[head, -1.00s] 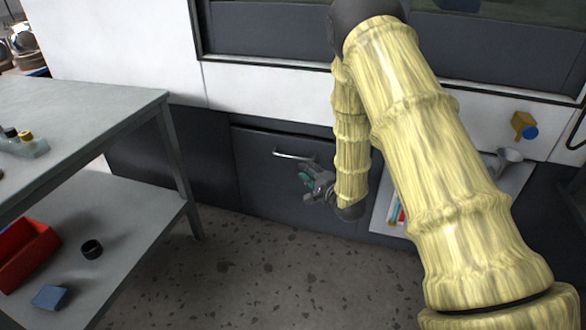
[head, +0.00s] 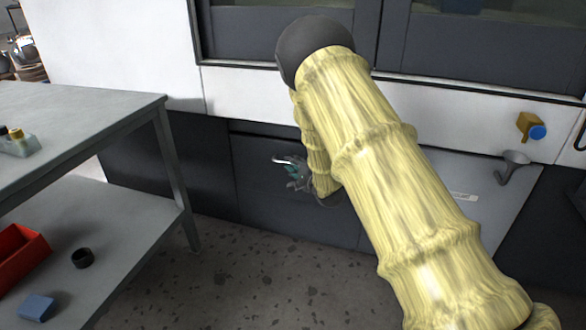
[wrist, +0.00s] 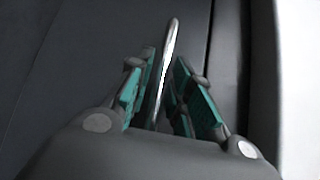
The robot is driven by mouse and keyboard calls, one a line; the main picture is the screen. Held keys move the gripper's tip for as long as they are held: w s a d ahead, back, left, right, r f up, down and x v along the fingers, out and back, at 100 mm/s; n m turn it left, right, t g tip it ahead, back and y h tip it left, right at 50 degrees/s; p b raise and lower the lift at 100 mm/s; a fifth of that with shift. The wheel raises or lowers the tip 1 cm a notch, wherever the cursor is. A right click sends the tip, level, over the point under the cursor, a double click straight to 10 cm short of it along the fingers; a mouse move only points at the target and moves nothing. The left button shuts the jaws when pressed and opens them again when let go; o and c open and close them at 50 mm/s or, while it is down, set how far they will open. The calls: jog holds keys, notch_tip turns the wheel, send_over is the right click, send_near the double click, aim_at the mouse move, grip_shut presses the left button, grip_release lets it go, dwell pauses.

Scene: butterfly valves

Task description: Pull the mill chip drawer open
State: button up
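The chip drawer is the dark grey front (head: 262,190) low on the machine, flush with the panels around it. Its bar handle (head: 288,160) is silver and partly covered by my gripper (head: 297,172) in the head view. In the wrist view the handle (wrist: 168,60) runs lengthwise between the two teal-padded fingers of my gripper (wrist: 168,88). The fingers are apart, with a gap visible on the right side of the bar; the left pad is close to it, and I cannot tell whether it touches.
A grey two-shelf table (head: 120,110) stands at the left, with a red bin (head: 20,255), a black ring (head: 82,258) and a blue block (head: 37,307) on its lower shelf. A grey funnel-like part (head: 512,165) and a yellow-blue valve (head: 530,127) are at the right. Speckled floor in front is clear.

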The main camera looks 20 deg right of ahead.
jog(key=shift+w, duration=0.2)
grip_shut()
jog(key=shift+s, duration=0.1)
